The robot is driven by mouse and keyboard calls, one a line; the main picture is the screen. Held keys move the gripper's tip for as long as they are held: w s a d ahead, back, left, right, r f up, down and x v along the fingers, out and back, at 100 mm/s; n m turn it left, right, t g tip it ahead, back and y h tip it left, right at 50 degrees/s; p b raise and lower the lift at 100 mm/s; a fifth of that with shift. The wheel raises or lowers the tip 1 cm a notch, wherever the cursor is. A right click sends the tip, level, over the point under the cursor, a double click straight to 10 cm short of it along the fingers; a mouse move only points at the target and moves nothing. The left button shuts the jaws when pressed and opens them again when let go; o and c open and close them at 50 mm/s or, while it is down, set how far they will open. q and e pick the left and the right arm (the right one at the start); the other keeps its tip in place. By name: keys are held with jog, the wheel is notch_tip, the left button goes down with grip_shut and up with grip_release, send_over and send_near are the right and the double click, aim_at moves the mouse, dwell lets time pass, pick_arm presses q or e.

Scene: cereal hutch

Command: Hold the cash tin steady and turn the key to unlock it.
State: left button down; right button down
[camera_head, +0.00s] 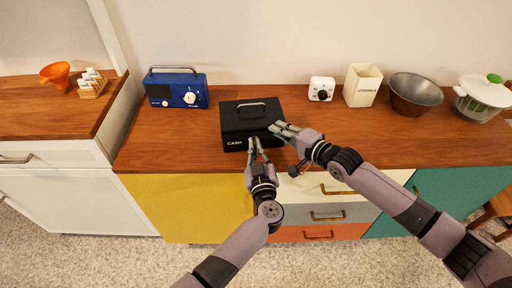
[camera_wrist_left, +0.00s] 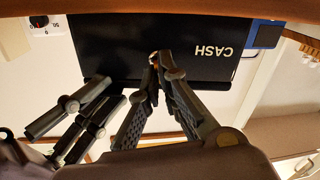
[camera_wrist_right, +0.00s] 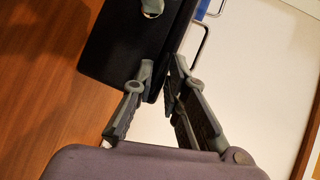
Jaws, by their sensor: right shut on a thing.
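The black cash tin (camera_head: 236,119) stands closed on the wooden counter, its handle folded on the lid. My right gripper (camera_head: 281,129) is shut on the tin at its front right corner; the right wrist view shows its fingertips (camera_wrist_right: 160,72) at the tin's edge. My left gripper (camera_head: 254,142) is in front of the tin's front face, to the right of the word CASH. In the left wrist view its fingertips (camera_wrist_left: 157,68) are close together beside a small brass-coloured piece (camera_wrist_left: 153,57), perhaps the key. The fingers hide most of it, and whether they grip it is unclear.
A blue radio (camera_head: 177,90) stands left of the tin. The counter (camera_head: 180,150) is clear at the front left.

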pick_arm(q)
jog(key=c, duration=1.8)
grip_release()
jog(key=s, duration=0.4)
jog(key=s+d, duration=0.1)
jog(key=s, duration=0.7)
jog(key=shift+s+d, duration=0.15)
